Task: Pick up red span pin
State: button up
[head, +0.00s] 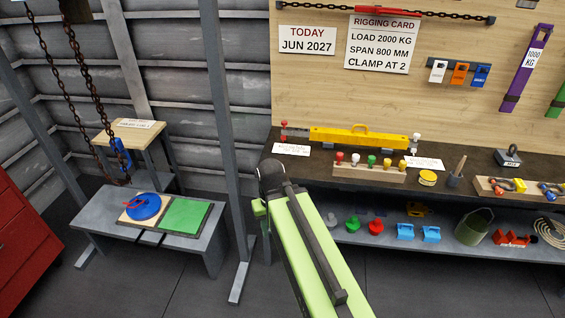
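A wooden pin rack (350,173) stands on the dark bench top, holding a row of several upright pins with coloured heads. A further red-topped pin (284,126) stands at the left end of the yellow spreader beam (362,138), behind the rack. Which of these is the red span pin I cannot tell. My green arm rises from the bottom centre to a dark joint left of the rack. My gripper's fingers do not show.
White label cards lie beside the rack. The lower shelf (350,237) holds coloured parts and a bucket (474,226). A grey post (226,130) and low bench (100,218) are left.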

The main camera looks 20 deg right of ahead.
aim_at(340, 155)
jog(key=u, duration=0.2)
jog(key=i, duration=1)
jog(key=u, duration=0.05)
